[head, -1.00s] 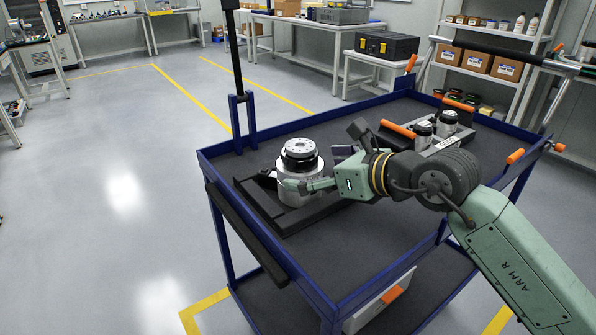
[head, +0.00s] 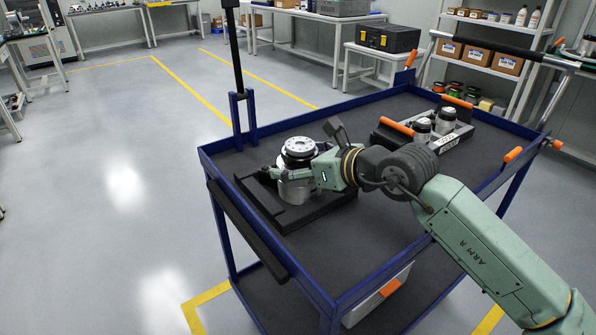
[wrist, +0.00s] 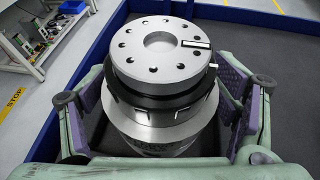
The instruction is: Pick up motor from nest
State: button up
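The motor (head: 299,148) is a silver and black stepped cylinder with a ring of holes on its top. It stands upright in a black nest (head: 290,219) on the cart. My gripper (head: 287,174) is low around the motor's body, reaching in from the right. In the wrist view the motor (wrist: 158,52) stands between my two green fingers with purple pads, one on each side (wrist: 165,92). The fingers look spread, with narrow dark gaps beside the motor. Contact at the lower body is hidden.
Bare cart surface lies between nest and tray.

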jog(key=c, duration=1.4)
jog(key=shift+r, duration=0.2)
jog(key=shift+c, duration=0.5)
